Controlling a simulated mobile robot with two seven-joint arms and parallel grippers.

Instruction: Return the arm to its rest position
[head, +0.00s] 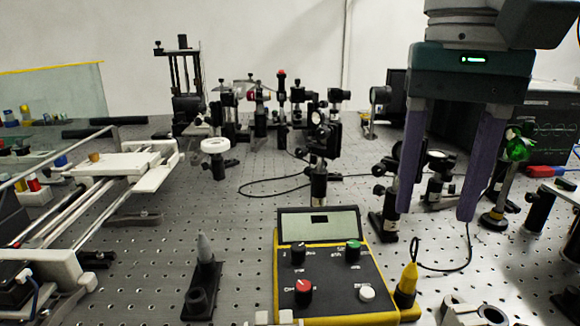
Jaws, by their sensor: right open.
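My right gripper (439,212) hangs down from the top right of the head view. Its two purple fingers are wide apart with nothing held between them. The fingers are above the bench, in front of black optics mounts. My left gripper is not in view.
A yellow and black meter box (330,262) with knobs stands front centre, a yellow probe (407,287) beside it. A grey-tipped cone (204,262) stands to its left. Optics mounts (318,140) fill the middle. A white rail frame (125,165) is at left. A green-topped post (508,180) stands right.

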